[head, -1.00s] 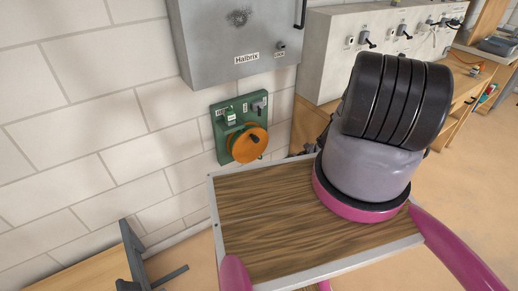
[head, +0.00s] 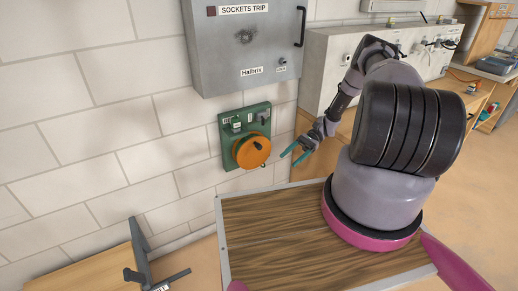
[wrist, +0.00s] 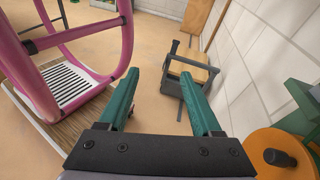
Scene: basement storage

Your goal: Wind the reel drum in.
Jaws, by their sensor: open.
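The orange reel drum (head: 251,153) is mounted on a green panel (head: 226,133) on the white block wall, below a grey cabinet. A dark crank knob (head: 259,147) sticks out from the drum's face. In the wrist view the drum (wrist: 262,150) is at the lower right, with its dark knob (wrist: 279,157) facing out. My gripper (head: 288,158) is open and empty, a short way right of the drum and apart from it. Its two green fingers also show in the wrist view (wrist: 164,88), with nothing between them.
The grey cabinet (head: 235,50) hangs above the reel. My wooden-topped deck lies below it. A bench with a grey vice-like frame (head: 141,255) stands at lower left. A control panel (head: 330,60) and workbench are at right. The wall left of the reel is clear.

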